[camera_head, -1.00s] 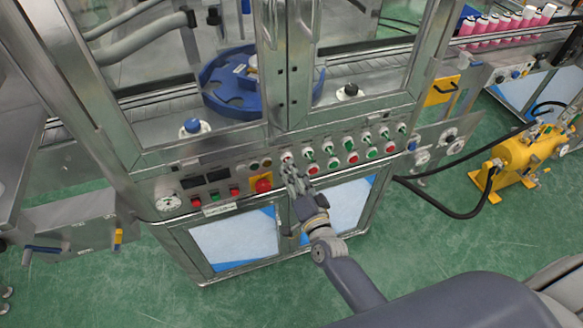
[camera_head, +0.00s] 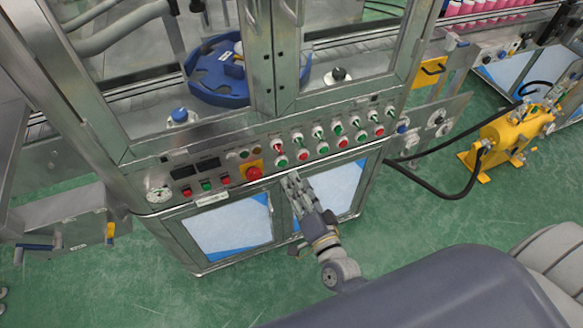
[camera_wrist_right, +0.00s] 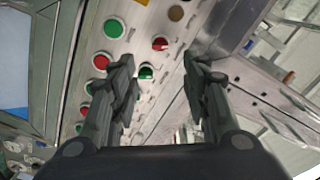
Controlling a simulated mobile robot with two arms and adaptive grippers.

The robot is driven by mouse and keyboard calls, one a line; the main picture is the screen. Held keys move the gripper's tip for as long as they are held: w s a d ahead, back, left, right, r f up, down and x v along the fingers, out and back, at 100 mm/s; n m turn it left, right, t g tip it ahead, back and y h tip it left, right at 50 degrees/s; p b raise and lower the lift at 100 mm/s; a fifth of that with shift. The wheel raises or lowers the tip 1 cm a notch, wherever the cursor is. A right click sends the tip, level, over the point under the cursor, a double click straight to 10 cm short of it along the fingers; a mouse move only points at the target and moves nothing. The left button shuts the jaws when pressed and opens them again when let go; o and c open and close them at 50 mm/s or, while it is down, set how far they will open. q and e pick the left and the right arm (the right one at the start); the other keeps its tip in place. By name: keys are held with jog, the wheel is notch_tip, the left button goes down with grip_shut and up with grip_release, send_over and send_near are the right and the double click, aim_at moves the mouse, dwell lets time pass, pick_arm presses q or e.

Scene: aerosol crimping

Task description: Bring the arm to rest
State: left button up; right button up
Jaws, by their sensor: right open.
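My right gripper (camera_head: 291,184) is in front of the machine's control panel (camera_head: 235,163), just below the row of red and green knobs. The right wrist view shows its two fingers (camera_wrist_right: 160,85) apart with nothing between them. Beyond the fingers there are a red knob (camera_wrist_right: 160,44), a green knob (camera_wrist_right: 146,72) and a green button (camera_wrist_right: 114,28). The gripper looks apart from the panel. My left gripper is in neither view.
A red emergency button (camera_head: 254,173) sits on the panel left of my gripper. A yellow machine (camera_head: 503,140) with a black hose (camera_head: 440,205) stands on the green floor at right. Pink cans (camera_head: 490,8) stand on a conveyor at the upper right.

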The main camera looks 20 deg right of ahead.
jog(key=s+f+n+g+y, duration=0.1)
jog(key=s+f+n+g, duration=0.4)
jog(key=f, duration=0.9)
jog(key=s+f+n+g, duration=0.3)
jog(key=s+f, duration=0.5)
jog(key=f, duration=0.7)
jog(key=s+d+f+n+g, duration=0.2)
jog(key=s+f, duration=0.3)
jog(key=s, duration=0.3)
jog(key=s+d+f+n+g+h, duration=0.1)
jog(key=s+f+g, duration=0.3)
jog(key=s, duration=0.5)
jog(key=s+d+f+n+g, duration=0.2)
jog(key=s+f, duration=0.3)
jog(key=s, duration=0.4)
jog(key=shift+d+f+n+g+h, duration=0.3)
jog(key=shift+d+f+n+g, duration=0.1)
jog(key=shift+d+g, duration=0.15)
